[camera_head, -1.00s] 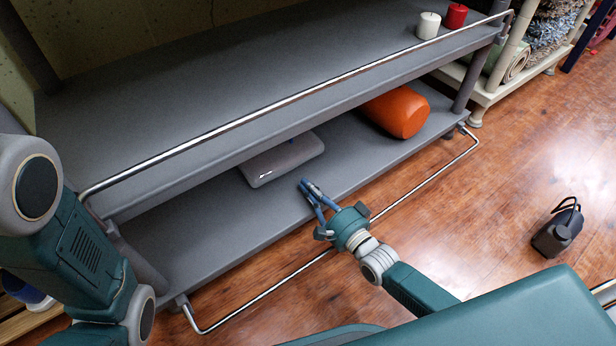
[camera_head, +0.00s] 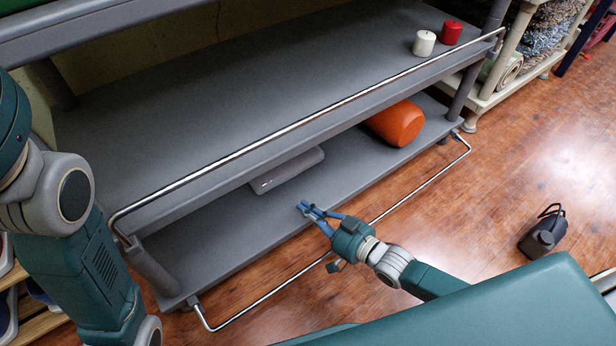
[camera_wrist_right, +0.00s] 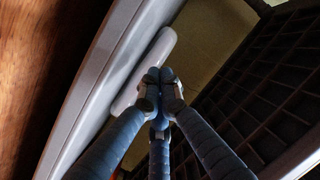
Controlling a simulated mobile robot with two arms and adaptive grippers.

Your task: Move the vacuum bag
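The vacuum bag is likely the flat grey rounded slab (camera_head: 290,172) lying on the lower grey shelf (camera_head: 225,222). The upper shelf hides its back part. My right gripper (camera_head: 305,208) is in front of it, over the front part of the lower shelf, apart from the slab and empty. In the right wrist view its blue fingers (camera_wrist_right: 156,84) converge with their tips together. A pale rounded bar (camera_wrist_right: 146,72) beyond the tips there is probably the slab's edge. My left arm comes in at the left, but its gripper is out of view.
An orange cylinder (camera_head: 397,123) lies right of the slab. White (camera_head: 424,43) and red (camera_head: 452,32) candles stand on the upper shelf (camera_head: 250,85). Metal rails (camera_head: 290,276) run along the shelf fronts.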

